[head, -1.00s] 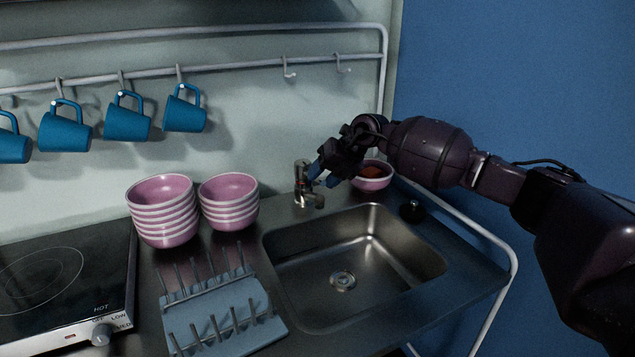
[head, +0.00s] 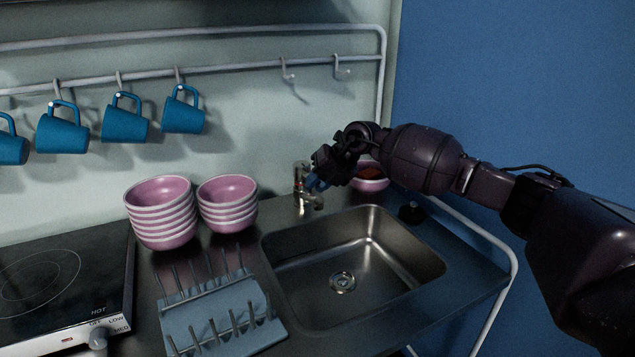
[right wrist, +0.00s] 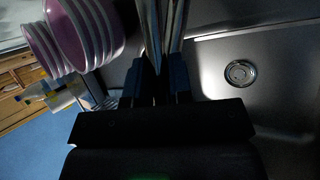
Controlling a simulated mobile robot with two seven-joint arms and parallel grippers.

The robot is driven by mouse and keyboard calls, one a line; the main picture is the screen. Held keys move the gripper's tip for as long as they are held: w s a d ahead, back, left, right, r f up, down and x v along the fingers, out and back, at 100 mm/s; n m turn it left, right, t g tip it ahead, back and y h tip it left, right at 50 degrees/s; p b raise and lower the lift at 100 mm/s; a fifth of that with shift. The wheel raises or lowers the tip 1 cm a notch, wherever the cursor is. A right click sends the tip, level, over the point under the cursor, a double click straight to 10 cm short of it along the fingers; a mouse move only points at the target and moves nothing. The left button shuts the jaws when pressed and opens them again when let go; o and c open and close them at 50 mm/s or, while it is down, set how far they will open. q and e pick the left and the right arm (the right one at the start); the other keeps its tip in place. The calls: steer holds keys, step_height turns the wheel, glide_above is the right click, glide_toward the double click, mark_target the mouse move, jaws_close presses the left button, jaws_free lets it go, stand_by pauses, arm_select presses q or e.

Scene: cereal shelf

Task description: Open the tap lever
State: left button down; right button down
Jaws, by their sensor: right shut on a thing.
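The metal tap (head: 300,172) stands upright at the back left of the sink, with its short spout pointing toward the basin. My right gripper (head: 316,184) is at the tap's upper right side and hides part of it, including most of the lever. In the right wrist view the dark fingers of my right gripper (right wrist: 159,75) are shut on a shiny metal part of the tap (right wrist: 163,25), which I take for the lever. My left gripper is not in view.
The steel sink basin (head: 388,222) is empty. Stacked pink bowls (head: 160,216) stand left of the tap, and another bowl (head: 371,183) sits behind my right gripper. A blue dish rack (head: 215,312) is in front. Blue mugs (head: 125,122) hang from the rail.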

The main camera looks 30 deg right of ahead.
steer(key=shift+w+r+g+p, duration=0.1)
steer(key=shift+r+g+p, duration=0.3)
steer(key=shift+r, duration=0.15)
steer(key=shift+w+r+g, duration=0.1)
steer(key=shift+r+g, duration=0.1)
steer(key=shift+g, duration=0.3)
steer(key=c, duration=1)
jaws_free()
